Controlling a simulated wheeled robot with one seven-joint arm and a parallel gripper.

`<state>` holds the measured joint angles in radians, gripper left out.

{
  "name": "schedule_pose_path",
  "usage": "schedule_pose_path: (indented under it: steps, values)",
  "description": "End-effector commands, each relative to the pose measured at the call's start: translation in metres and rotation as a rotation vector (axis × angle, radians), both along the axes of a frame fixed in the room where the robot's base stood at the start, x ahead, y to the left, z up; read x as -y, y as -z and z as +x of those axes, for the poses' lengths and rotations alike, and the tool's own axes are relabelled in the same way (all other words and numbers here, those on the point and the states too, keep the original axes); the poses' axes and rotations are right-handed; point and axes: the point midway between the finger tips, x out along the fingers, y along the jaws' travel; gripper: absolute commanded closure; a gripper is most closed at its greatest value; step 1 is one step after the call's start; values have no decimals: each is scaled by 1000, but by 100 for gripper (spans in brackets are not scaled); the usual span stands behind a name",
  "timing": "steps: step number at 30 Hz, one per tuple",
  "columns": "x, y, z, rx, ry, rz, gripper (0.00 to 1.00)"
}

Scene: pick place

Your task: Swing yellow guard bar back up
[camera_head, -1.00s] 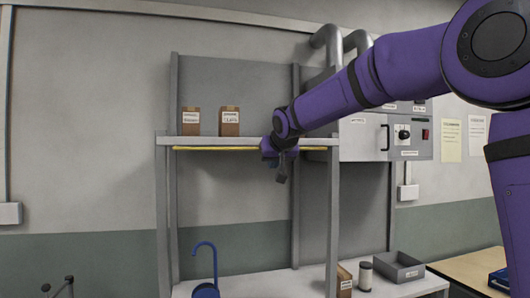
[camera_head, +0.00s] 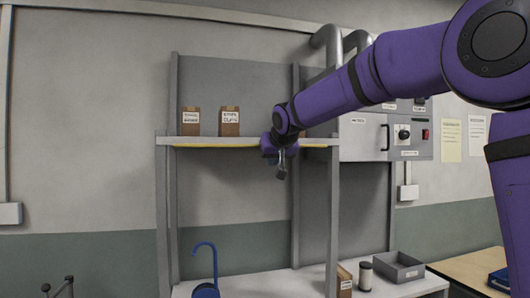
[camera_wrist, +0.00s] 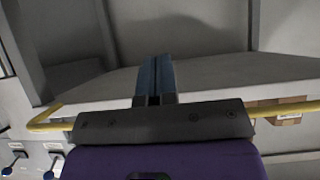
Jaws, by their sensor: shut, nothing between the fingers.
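The yellow guard bar (camera_head: 215,146) runs along the front edge of the upper shelf (camera_head: 164,141) in the head view, close under its lip. In the wrist view the bar (camera_wrist: 292,109) shows on both sides of my gripper, with a bent end at the left; its middle is hidden behind the gripper body. My gripper (camera_head: 281,173) is at the shelf front, right of the bar's middle, with its fingers pointing down. In the wrist view its fingers (camera_wrist: 154,62) are together with nothing between them. I cannot tell whether the gripper touches the bar.
Two brown cartons (camera_head: 191,122) (camera_head: 229,122) stand on the shelf. A control box (camera_head: 370,136) with a knob is to the right. Below, the bench holds a blue hooked object (camera_head: 206,290), a small jar (camera_head: 365,276), a carton (camera_head: 344,283) and a grey tray (camera_head: 398,267).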

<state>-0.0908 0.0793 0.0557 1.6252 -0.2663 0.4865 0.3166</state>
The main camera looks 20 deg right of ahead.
Motion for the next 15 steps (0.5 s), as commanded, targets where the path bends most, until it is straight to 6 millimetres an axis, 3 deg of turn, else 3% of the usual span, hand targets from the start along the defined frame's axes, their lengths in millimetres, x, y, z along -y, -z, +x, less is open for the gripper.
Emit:
schedule_pose_path:
  steps: [15]
  values:
    - [0, -19, 0, 3, 0, 0, 100]
